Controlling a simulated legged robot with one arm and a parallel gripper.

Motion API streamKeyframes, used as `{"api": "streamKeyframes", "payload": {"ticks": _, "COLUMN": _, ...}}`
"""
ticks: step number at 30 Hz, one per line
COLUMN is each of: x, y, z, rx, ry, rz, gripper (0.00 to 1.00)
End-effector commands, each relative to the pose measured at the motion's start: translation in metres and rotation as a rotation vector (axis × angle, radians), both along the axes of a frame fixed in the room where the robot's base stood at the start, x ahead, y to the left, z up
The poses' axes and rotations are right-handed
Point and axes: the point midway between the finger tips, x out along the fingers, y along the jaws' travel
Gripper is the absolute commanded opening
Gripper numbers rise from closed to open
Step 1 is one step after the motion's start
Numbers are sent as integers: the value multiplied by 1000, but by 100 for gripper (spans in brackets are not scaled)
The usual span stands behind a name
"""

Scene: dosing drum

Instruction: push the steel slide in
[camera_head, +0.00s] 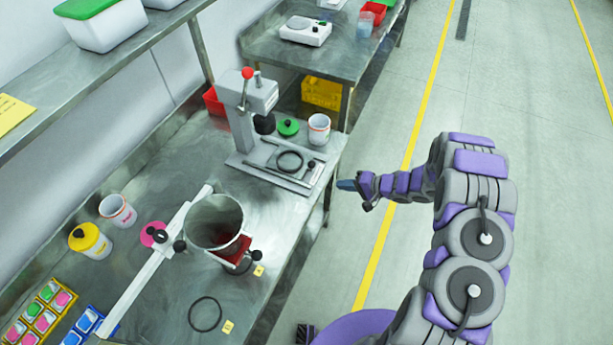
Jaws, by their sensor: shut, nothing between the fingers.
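A grey metal drum (213,222) with an open top stands on the steel bench. A long pale steel bar (155,262) lies diagonally along its left side. A red plate (235,248) with a dark knob shows at the drum's lower right. I cannot tell for certain which flat part is the steel slide, and part of the drum's base is hidden. My gripper (348,185) is shut and empty. In the picture it is right of the bench's right edge, over the floor, apart from the drum and from the bar.
A press (245,105) with a red knob stands at the back of the bench on a grey base. A white cup (319,129) is beside it. Two more cups, a black ring (205,314) and colored bins (45,310) are nearer. The floor at right is clear.

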Motion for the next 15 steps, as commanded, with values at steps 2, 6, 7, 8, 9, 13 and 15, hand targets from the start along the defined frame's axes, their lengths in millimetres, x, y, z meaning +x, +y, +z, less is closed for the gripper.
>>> {"api": "streamKeyframes", "payload": {"ticks": 2, "x": 0, "y": -1, "z": 1, "rx": -1, "ry": 35, "rz": -17, "gripper": 0}}
{"api": "streamKeyframes", "payload": {"ticks": 6, "x": 2, "y": 5, "z": -4, "rx": 0, "ry": 53, "rz": -24, "gripper": 0}}
{"api": "streamKeyframes", "payload": {"ticks": 7, "x": 3, "y": 7, "z": -6, "rx": 0, "ry": 53, "rz": -24, "gripper": 0}}
{"api": "streamKeyframes", "payload": {"ticks": 8, "x": 4, "y": 11, "z": -8, "rx": 0, "ry": 52, "rz": -23, "gripper": 0}}
{"api": "streamKeyframes", "payload": {"ticks": 9, "x": 5, "y": 16, "z": -11, "rx": 0, "ry": 52, "rz": -21, "gripper": 0}}
{"api": "streamKeyframes", "payload": {"ticks": 13, "x": 12, "y": 36, "z": -23, "rx": 1, "ry": 52, "rz": -19, "gripper": 0}}
{"api": "streamKeyframes", "payload": {"ticks": 15, "x": 16, "y": 48, "z": -30, "rx": 2, "ry": 51, "rz": -20, "gripper": 0}}
